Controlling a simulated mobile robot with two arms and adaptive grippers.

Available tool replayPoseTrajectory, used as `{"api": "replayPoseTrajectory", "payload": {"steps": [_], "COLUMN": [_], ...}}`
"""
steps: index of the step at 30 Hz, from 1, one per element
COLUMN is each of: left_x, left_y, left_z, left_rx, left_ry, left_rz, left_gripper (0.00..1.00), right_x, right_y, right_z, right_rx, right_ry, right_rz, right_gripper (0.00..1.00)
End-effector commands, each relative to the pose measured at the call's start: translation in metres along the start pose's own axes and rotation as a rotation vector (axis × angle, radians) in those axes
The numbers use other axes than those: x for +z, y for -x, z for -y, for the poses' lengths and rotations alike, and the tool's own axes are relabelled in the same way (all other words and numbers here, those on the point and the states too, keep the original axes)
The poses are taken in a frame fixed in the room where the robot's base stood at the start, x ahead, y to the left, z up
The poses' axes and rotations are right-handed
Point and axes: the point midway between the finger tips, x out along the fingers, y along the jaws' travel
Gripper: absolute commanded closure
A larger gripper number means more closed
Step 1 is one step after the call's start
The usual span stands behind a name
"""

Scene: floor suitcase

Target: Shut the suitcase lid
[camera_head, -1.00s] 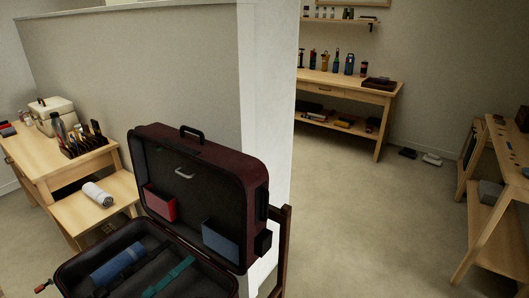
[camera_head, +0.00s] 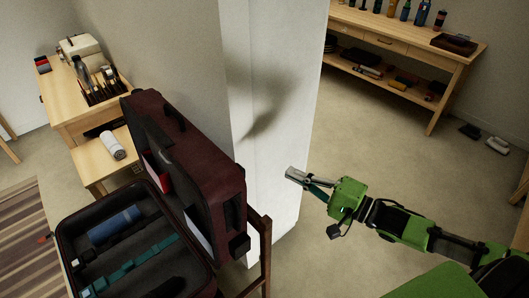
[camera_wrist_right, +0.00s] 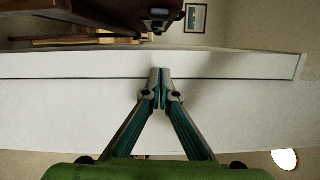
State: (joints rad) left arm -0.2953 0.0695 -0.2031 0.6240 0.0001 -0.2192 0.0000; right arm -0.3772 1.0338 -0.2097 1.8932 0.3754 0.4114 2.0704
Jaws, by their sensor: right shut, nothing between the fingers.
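The dark suitcase base (camera_head: 203,262) lies open at the lower left of the head view. Its maroon lid (camera_head: 205,165) stands raised along the right side, with its outer face toward the pillar. A dark reddish edge with metal fittings, seemingly the suitcase (camera_wrist_right: 130,12), shows at the top of the right wrist view. My right gripper (camera_head: 290,174) is shut and empty, to the right of the lid and apart from it, in front of the white pillar. Its fingertips meet in the right wrist view (camera_wrist_right: 160,74). My left gripper is out of view.
A blue roll (camera_head: 115,225) and a teal strap (camera_head: 130,268) lie in the base. A dark wooden stand (camera_head: 264,245) is beside the suitcase. The white pillar (camera_head: 275,120) rises behind the lid. Open floor (camera_head: 385,150) lies to the right.

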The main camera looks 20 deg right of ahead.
Motion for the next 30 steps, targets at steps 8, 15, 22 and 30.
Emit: {"api": "replayPoseTrajectory", "payload": {"steps": [8, 15, 22, 30], "left_x": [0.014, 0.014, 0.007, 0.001], "left_y": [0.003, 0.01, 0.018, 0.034], "left_z": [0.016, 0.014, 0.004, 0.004], "left_rx": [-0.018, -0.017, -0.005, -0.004], "left_ry": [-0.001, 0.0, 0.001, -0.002], "left_rz": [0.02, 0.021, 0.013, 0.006], "left_gripper": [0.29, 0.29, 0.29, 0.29], "right_x": [0.0, -0.001, 0.001, 0.035], "right_y": [-0.027, -0.065, -0.104, -0.108], "right_z": [0.004, 0.004, 0.004, 0.002], "right_rx": [-0.007, -0.006, -0.005, -0.002], "right_ry": [-0.003, -0.001, -0.001, -0.004], "right_rz": [0.001, -0.001, 0.0, 0.0], "right_gripper": [1.0, 1.0, 1.0, 1.0]}}
